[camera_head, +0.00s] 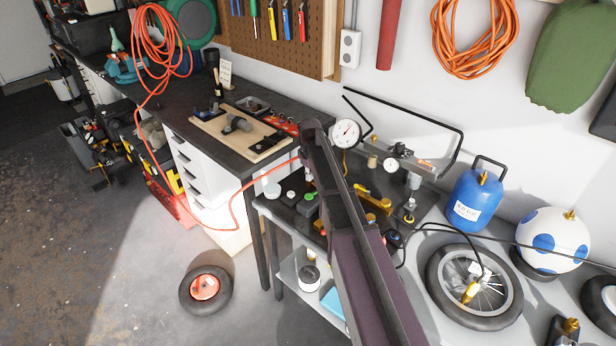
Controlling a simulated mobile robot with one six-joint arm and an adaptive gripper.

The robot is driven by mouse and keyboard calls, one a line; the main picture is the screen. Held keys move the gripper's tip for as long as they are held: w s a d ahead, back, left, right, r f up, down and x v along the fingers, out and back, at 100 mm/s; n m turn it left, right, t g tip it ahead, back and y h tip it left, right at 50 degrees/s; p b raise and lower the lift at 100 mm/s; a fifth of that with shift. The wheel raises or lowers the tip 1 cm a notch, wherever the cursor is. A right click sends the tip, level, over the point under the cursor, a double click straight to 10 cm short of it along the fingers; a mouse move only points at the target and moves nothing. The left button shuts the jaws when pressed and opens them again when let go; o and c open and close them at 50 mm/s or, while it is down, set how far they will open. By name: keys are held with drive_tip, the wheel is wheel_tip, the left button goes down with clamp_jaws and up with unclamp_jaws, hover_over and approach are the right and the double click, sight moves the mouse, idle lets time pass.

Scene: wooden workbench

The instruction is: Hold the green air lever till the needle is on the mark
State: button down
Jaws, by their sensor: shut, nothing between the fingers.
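A small green part (309,197), which may be the green air lever, shows on the dark bench board just left of my arm. A round white dial gauge (345,134) stands upright behind my arm. A smaller white gauge (390,165) is to its right. Their needles and any mark are too small to read. My dark arm rises from the bottom edge to a bend beside the large gauge and covers part of the board. My gripper cannot be made out; the arm hides what lies behind it.
An orange hose (236,205) runs from the left bench to the board. A blue tank (473,200), a spotted ball (553,239) and a spoked wheel (440,282) are on the right. A black hose crosses the grey top. A small wheel (190,291) lies on the floor.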

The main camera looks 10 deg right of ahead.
sight(309, 197)
drive_tip(key=shift+f+b, duration=3.7)
drive_tip(key=shift+f, duration=0.25)
